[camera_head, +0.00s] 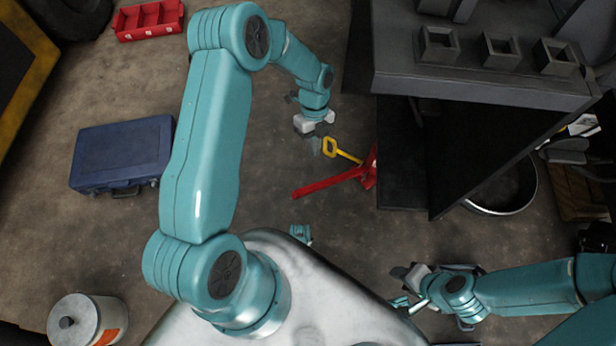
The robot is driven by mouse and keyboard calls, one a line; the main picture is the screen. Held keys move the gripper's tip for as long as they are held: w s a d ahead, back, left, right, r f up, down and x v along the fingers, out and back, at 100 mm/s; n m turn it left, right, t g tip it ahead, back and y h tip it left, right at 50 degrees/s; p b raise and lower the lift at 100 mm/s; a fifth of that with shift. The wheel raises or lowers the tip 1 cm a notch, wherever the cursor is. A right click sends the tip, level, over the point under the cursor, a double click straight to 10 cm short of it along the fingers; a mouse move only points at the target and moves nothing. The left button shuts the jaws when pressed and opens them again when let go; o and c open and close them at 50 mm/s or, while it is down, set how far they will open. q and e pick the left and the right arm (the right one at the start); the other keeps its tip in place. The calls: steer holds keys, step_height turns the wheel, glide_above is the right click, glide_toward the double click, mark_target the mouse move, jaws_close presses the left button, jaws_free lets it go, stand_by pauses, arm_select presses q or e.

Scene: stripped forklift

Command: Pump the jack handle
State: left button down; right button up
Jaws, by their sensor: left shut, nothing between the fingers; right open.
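A red jack lies on the floor at the centre, partly hidden under the dark forklift body. Its long red bar (328,184) points left and down. A yellow loop handle (340,150) sticks out beside it, up and to the left. My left gripper (317,148) is shut and empty, just left of the yellow loop. I cannot tell whether it touches the loop. My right gripper (402,285) is open, low in the picture and well below the jack.
The dark forklift body (480,90) fills the upper right. A blue toolbox (122,153) and a red tray (149,20) lie on the left. A metal can (87,320) stands at lower left. A round ring-like pan (507,190) is at right. The floor left of the jack is clear.

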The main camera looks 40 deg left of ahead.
arm_select(q)
steer(key=shift+s, duration=0.1)
steer(key=b+x, duration=0.3)
steer(key=x, duration=0.7)
steer(key=shift+d+f, duration=0.15)
steer(key=shift+f, duration=0.15)
steer(key=shift+s+a+f+b, duration=0.3)
steer(key=shift+s+f+b, duration=0.35)
steer(key=shift+f, duration=0.3)
steer(key=shift+s+a+f, duration=0.1)
steer(key=shift+s+f, duration=0.3)
steer(key=shift+f, duration=0.05)
